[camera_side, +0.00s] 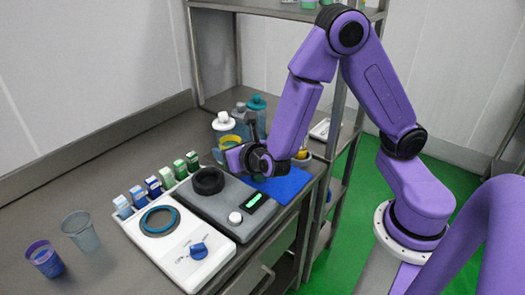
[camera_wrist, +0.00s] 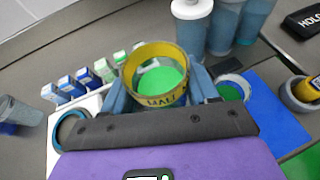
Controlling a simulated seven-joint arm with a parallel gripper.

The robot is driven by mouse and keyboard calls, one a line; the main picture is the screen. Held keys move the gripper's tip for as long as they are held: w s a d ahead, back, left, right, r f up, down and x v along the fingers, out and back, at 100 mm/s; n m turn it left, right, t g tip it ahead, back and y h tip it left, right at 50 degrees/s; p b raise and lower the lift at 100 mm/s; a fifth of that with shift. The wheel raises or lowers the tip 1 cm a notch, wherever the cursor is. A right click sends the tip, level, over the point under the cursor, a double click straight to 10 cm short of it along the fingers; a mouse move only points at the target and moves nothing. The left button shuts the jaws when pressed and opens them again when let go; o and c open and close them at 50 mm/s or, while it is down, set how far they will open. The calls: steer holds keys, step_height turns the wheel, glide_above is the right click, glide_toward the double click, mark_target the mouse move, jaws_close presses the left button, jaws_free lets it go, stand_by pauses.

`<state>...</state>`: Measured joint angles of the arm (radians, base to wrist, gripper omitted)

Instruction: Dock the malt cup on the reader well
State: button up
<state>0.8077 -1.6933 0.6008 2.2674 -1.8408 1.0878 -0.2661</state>
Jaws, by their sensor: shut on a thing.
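The malt cup (camera_wrist: 158,98) has a yellow rim band lettered "MAL…" and green contents in the wrist view. My gripper (camera_wrist: 158,92) is shut on it, with a blue finger on each side. In the side view the cup's yellow rim (camera_side: 230,140) shows at my gripper (camera_side: 238,158), above the back of the grey unit. That unit carries a black ring-shaped well (camera_side: 208,181), seemingly the reader well, and a lit green display (camera_side: 254,200). The well looks empty, in front of and left of the cup. My gripper hides it in the wrist view.
A white unit (camera_side: 185,262) with a blue ring (camera_side: 160,221) and dial stands left of the grey one. Several small cartons (camera_side: 153,187) line its back. Bottles (camera_side: 223,126) stand behind the gripper. A blue mat (camera_side: 288,183) lies right; two cups (camera_side: 82,232) (camera_side: 45,260) stand far left.

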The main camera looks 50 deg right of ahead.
steer(key=w+a+n+y, duration=0.4)
steer(key=w+y, duration=0.1)
steer(key=w, duration=0.1)
steer(key=shift+t, duration=0.4)
steer(key=shift+f, duration=2.8)
steer(key=shift+f, duration=0.65)
steer(key=o, duration=0.9)
steer(key=v, duration=1.1)
steer(key=shift+r, duration=0.1)
